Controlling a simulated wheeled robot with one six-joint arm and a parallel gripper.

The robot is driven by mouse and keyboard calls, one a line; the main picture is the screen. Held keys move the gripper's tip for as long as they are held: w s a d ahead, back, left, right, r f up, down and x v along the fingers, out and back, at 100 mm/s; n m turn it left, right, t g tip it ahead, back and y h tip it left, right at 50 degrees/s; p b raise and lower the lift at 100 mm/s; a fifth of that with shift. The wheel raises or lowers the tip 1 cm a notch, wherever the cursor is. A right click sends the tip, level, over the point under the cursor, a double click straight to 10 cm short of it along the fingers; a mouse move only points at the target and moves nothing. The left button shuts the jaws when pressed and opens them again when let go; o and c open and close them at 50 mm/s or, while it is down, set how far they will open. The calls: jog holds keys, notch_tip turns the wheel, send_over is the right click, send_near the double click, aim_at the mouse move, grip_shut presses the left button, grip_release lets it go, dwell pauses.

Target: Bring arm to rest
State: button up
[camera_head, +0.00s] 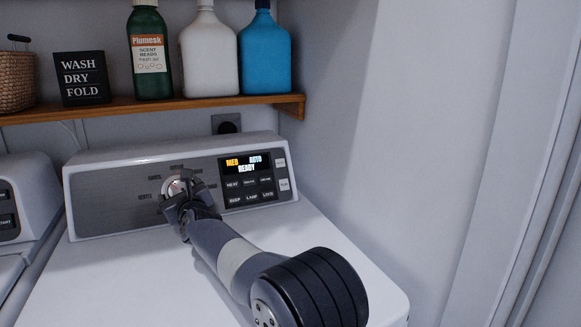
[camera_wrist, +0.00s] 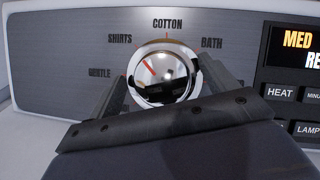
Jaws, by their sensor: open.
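My gripper (camera_head: 181,209) is at the dryer's control panel (camera_head: 110,200), in front of the round chrome knob (camera_head: 175,187). In the wrist view the gripper (camera_wrist: 165,95) is open, with one finger on each side of the knob (camera_wrist: 163,68). I cannot tell whether the fingers touch it. The display (camera_head: 246,164) reads MED, AUTO and READY. My arm reaches over the white dryer top (camera_head: 320,245).
A wooden shelf (camera_head: 200,103) above holds a basket (camera_head: 17,82), a WASH DRY FOLD sign (camera_head: 83,78), a green bottle (camera_head: 150,55), a white bottle (camera_head: 208,60) and a blue bottle (camera_head: 264,58). A wall (camera_head: 400,120) stands at the right. A second white machine (camera_head: 25,195) is at the left.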

jog(key=shift+r+m+t+h+p, duration=0.1)
jog(key=shift+m+t+h+p, duration=0.4)
jog(key=shift+m+p, duration=1.5)
jog(key=shift+r+m+t+h+p, duration=0.1)
jog(key=shift+m+t+h+p, duration=0.35)
jog(key=shift+p, duration=2.95)
jog(key=shift+f+h+b+v, duration=0.1)
jog(key=shift+h+b+v, duration=0.05)
jog(key=shift+b+v, duration=0.35)
jog(key=shift+f+h+b+v, duration=0.1)
jog(key=shift+b+v, duration=0.15)
jog(key=shift+v, duration=0.3)
jog(key=shift+s+d, duration=0.15)
jog(key=shift+s, duration=0.5)
jog(key=shift+r, duration=0.1)
